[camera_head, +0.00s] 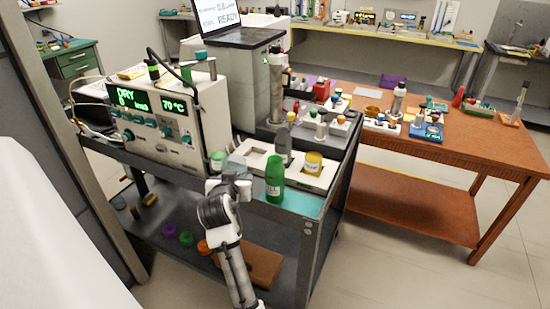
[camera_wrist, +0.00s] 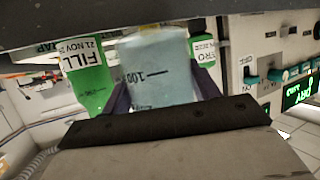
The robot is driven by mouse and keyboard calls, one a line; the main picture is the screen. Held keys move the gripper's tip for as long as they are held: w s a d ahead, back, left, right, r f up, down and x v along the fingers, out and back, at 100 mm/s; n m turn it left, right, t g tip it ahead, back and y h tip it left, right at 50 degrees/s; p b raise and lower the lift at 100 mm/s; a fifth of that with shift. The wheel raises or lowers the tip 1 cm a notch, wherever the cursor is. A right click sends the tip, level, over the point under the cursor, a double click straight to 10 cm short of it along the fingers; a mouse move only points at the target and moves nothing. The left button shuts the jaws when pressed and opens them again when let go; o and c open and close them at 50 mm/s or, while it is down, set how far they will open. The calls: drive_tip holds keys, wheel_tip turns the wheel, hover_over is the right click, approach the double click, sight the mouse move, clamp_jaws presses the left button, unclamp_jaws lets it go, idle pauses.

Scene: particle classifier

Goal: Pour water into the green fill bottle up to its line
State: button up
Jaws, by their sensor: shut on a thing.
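The green fill bottle (camera_head: 275,183) stands upright on the teal mat at the front right of the cart. In the wrist view its FILL label shows upside down on the green bottle (camera_wrist: 88,78), left of the beaker. My gripper (camera_head: 238,182) is shut on a clear, bluish beaker (camera_wrist: 158,72) with a 100 mark. In the head view the beaker (camera_head: 236,166) is left of the fill bottle and apart from it. The dark fingers (camera_wrist: 165,92) flank the beaker. I cannot tell the fill bottle's liquid level.
A second green bottle labelled ZERO (camera_wrist: 205,50) stands beside the beaker, also in the head view (camera_head: 218,161). The instrument box (camera_head: 160,118) is at left.

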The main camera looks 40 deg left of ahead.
sight(245, 166)
drive_tip(key=shift+r, duration=0.2)
drive_tip(key=shift+w+d+r+m+p, duration=0.1)
drive_tip(key=shift+d+r+m+p, duration=0.1)
drive_tip(key=shift+m+p, duration=0.1)
drive_tip(key=shift+w+d+r+m+g+y+p, duration=0.3)
drive_tip(key=shift+w+r+m+g, duration=0.2)
drive_tip(key=shift+m+g, duration=0.25)
drive_tip(key=shift+w+d+r+m+g+y+p, duration=0.2)
drive_tip(key=shift+w+r+m+g+y+p, duration=0.25)
drive_tip(key=shift+m+g, duration=0.25)
drive_tip(key=shift+w+d+r+m+g, duration=0.1)
drive_tip(key=shift+r+m+g, duration=0.1)
drive_tip(key=shift+r, duration=0.2)
drive_tip(key=shift+w+d+r+m+g, duration=0.1)
drive_tip(key=shift+r+g, duration=0.05)
drive_tip(key=shift+r, duration=0.2)
drive_tip(key=shift+w+d+r+p, duration=0.1)
drive_tip(key=shift+w+r+p, duration=0.05)
drive_tip(key=shift+r+p, duration=0.35)
drive_tip(key=shift+w+r+m+g+y, duration=0.1)
drive_tip(key=shift+r+m+g+y, duration=0.4)
drive_tip(key=shift+m+g, duration=0.15)
drive_tip(key=shift+r+m+g, duration=0.4)
drive_tip(key=shift+r+g, duration=0.05)
drive_tip(key=shift+r, duration=0.05)
idle(0.6)
drive_tip(key=shift+f+m+g+y+b, duration=0.25)
drive_tip(key=shift+m+g+y+b, duration=0.15)
drive_tip(key=shift+m+y+b, duration=0.25)
idle(1.2)
